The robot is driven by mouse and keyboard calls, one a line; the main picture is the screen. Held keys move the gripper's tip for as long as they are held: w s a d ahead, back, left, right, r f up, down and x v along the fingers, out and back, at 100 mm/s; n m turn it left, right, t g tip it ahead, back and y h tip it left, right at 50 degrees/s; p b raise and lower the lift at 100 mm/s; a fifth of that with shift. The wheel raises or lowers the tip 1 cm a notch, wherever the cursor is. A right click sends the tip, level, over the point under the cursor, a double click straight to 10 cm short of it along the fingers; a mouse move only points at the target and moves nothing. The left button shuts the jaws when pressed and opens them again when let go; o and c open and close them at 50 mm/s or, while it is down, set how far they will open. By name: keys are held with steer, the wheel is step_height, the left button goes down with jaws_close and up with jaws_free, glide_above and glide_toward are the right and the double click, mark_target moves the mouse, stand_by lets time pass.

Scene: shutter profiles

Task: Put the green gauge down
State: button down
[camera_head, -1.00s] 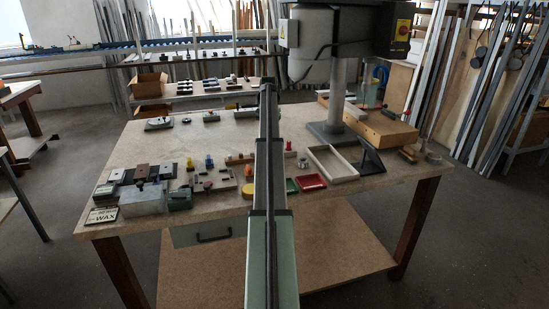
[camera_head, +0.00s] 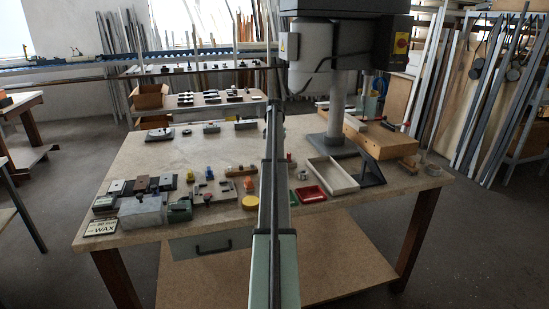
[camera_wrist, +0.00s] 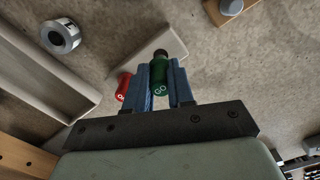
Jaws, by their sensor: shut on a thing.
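The green gauge (camera_wrist: 160,77) is a small dark green cylinder with white lettering and a dark tip. In the wrist view it sits between the two blue fingers of my gripper (camera_wrist: 163,82), which is shut on it. A red cylinder (camera_wrist: 123,87) with a white mark shows just left of the left finger; I cannot tell whether it touches the finger. The speckled tabletop (camera_wrist: 215,65) lies below. I cannot tell the gap between the gauge and the table. In the head view my arm hides the gripper and the gauge.
A pale tray (camera_wrist: 45,70) and a metal ring (camera_wrist: 60,36) lie left in the wrist view, and a wooden block (camera_wrist: 222,12) at the top right. In the head view a red tray (camera_head: 311,194), a yellow disc (camera_head: 250,202) and a machine column (camera_head: 337,110) stand near my arm.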

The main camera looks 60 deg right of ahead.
steer(key=shift+f, duration=1.65)
steer(key=shift+f, duration=0.1)
steer(key=c, duration=1)
jaws_free()
step_height(320, 180, up, 12)
steer(key=shift+d+r, duration=0.1)
steer(key=shift+r, duration=0.05)
steer(key=shift+w, duration=0.1)
